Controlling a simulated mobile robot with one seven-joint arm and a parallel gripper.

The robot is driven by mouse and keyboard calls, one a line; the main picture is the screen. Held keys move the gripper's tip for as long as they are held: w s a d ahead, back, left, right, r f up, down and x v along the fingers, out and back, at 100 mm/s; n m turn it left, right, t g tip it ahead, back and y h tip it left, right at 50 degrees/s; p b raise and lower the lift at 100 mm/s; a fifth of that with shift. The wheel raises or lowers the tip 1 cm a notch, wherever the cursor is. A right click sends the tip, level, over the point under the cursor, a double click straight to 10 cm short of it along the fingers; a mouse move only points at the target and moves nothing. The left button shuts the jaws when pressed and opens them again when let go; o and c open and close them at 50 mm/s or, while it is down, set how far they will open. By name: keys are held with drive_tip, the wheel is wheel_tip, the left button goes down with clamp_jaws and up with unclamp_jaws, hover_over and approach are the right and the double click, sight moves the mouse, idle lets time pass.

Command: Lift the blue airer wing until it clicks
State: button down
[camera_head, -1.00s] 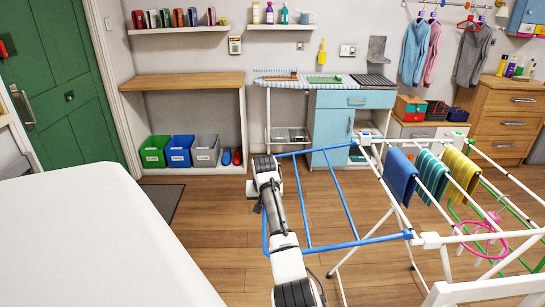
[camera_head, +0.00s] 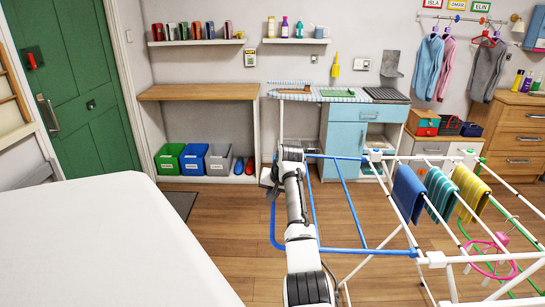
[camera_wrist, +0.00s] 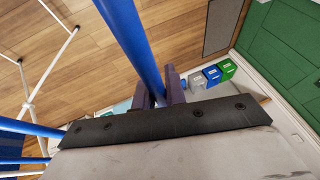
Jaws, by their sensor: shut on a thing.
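The blue airer wing (camera_head: 352,207) is a frame of blue bars on the left side of the white drying rack (camera_head: 480,258). In the head view it reaches out roughly level from the rack, its outer bar partly hidden behind my arm. My gripper (camera_wrist: 161,88) is shut on a blue bar of the wing; in the wrist view the bar runs between the two dark fingers. In the head view my wrist is at the wing's outer edge and the fingertips are hard to make out. Whether the wing is latched cannot be told.
A blue towel (camera_head: 409,192), a teal striped towel (camera_head: 440,193) and a yellow striped one hang on the rack. A pink hanger ring (camera_head: 492,262) hangs at right. A white surface (camera_head: 100,245) fills the lower left. Wooden floor lies open beyond the wing.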

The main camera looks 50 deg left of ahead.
drive_tip(key=shift+r, duration=0.1)
drive_tip(key=c, duration=1.5)
unclamp_jaws()
drive_tip(key=shift+a, duration=0.1)
drive_tip(key=shift+o, duration=0.2)
drive_tip(key=b+v, duration=0.3)
drive_tip(key=v, duration=1)
drive_tip(key=shift+d+r, duration=0.2)
drive_tip(key=shift+r, duration=0.15)
